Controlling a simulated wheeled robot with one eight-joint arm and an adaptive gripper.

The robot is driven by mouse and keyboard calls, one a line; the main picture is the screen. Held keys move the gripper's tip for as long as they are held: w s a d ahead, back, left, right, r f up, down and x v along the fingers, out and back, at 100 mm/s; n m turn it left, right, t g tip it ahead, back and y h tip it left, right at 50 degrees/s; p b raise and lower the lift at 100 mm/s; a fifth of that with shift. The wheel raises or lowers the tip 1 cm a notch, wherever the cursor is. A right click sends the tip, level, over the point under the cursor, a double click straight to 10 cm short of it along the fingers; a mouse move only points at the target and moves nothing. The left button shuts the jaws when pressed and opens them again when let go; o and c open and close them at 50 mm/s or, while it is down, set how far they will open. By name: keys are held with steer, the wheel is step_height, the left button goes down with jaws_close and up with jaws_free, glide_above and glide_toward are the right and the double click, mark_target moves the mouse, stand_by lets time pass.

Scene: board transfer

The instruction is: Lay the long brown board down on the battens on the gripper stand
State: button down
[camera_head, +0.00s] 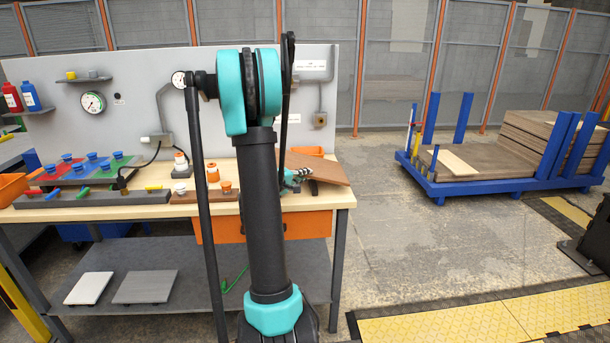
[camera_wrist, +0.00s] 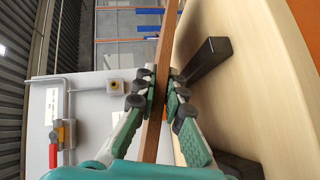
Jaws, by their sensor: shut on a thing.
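The long brown board (camera_head: 322,168) is above the right end of the workbench in the head view, partly hidden behind my arm. My gripper (camera_head: 293,177) is shut on the board's near edge. In the wrist view the board (camera_wrist: 157,95) shows edge-on as a narrow strip between the two fingers of my gripper (camera_wrist: 161,97). The battens are dark blocks on the pale bench top: one (camera_wrist: 207,58) lies close beside the board, another (camera_wrist: 240,166) is at the lower edge. I cannot tell whether the board touches a batten.
The bench top (camera_head: 337,199) has a free edge at right. White and orange pieces (camera_head: 213,173) stand left of my arm. A grey panel (camera_head: 135,75) rises behind. A blue cart (camera_head: 475,184) with stacked boards stands across the clear floor at right.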

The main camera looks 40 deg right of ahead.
steer(key=shift+f, duration=0.35)
stand_by(0.7)
steer(key=c, duration=1.5)
jaws_free()
steer(key=shift+c, duration=0.2)
steer(key=shift+o, duration=0.3)
steer(key=y, duration=0.1)
steer(key=g+y, duration=0.1)
steer(key=y, duration=0.2)
steer(key=shift+s+a+r+y, duration=0.1)
steer(key=shift+a+r+y, duration=0.15)
steer(key=shift+r+y, duration=0.15)
steer(key=g+y, duration=0.1)
steer(key=y, duration=0.2)
steer(key=shift+a+r, duration=0.1)
steer(key=shift+r, duration=0.05)
steer(key=shift+a+y, duration=0.15)
steer(key=shift+y, duration=0.75)
